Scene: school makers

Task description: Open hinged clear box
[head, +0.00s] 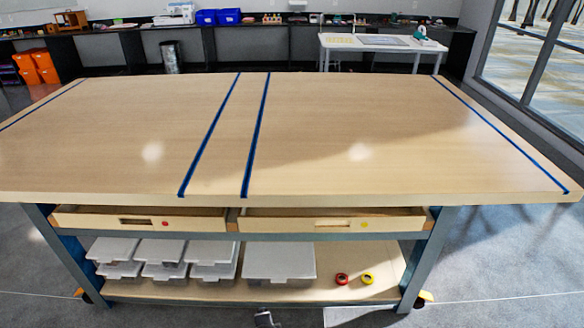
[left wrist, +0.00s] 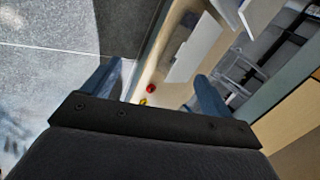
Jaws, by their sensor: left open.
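Several clear boxes with whitish lids stand on the low shelf under the workbench in the head view. The large single box (head: 279,262) is right of the smaller stacked boxes (head: 165,250), and its lid looks closed. In the left wrist view a pale box (left wrist: 195,48) shows beyond the fingers, seen at a steep tilt. My left gripper (left wrist: 158,75) is open, its two blue fingers wide apart with nothing held between them. It is apart from the boxes. My right gripper is not in view. The hinges cannot be made out.
A red tape roll (head: 341,279) and a yellow tape roll (head: 367,278) lie right of the large box on the shelf (head: 390,262). Two drawers (head: 330,222) sit above the shelf. The blue-striped tabletop (head: 340,130) is bare. A small dark object (head: 264,319) shows at the bottom edge.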

